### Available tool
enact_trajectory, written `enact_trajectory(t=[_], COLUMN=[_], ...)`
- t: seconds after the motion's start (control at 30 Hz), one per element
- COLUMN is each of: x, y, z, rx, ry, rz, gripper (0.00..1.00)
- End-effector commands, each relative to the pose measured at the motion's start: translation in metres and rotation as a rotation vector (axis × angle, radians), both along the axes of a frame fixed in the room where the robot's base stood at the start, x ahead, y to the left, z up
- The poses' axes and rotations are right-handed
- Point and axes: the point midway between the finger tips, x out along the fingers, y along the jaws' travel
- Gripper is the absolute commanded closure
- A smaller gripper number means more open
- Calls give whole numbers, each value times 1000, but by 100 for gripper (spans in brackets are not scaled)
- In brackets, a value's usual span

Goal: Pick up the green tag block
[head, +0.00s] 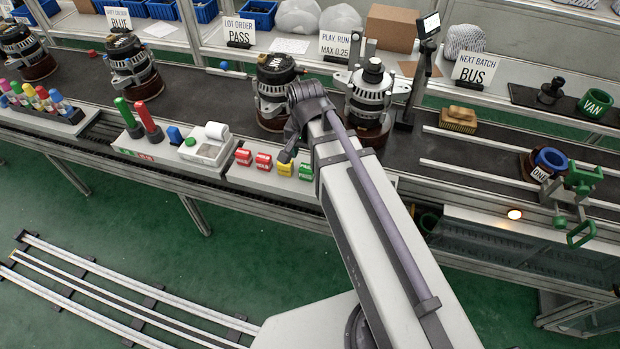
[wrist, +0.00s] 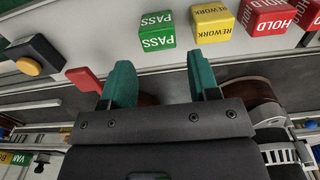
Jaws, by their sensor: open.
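The green tag block (head: 306,172), a small cube, stands at the right end of a row of tag blocks on a pale tray. In the wrist view the green block (wrist: 157,31) reads PASS. My gripper (wrist: 161,72) is open and empty, with its two teal fingers spread apart. In the wrist view the block shows beyond the fingertips, roughly in line with the gap between them and apart from both. In the head view my arm stands close beside the block and my fingers cannot be made out.
A yellow REWORK block (wrist: 212,24) stands close beside the green one, then a red HOLD block (wrist: 268,17) and another red block (head: 243,157). A red piece (wrist: 85,79) lies near one finger in the wrist view. Alternators (head: 276,85) stand on the conveyor behind.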

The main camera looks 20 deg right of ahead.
Motion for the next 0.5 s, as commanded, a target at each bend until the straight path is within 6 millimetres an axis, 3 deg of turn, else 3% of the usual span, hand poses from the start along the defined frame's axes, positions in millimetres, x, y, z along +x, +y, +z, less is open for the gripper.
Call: enact_trajectory(t=[0.03,0.27,0.5], x=[0,0,-1], y=[0,0,1], z=[-21,-27,-74], rx=[0,0,0], ry=[0,0,0], rz=[0,1,2], gripper=[45,45,45])
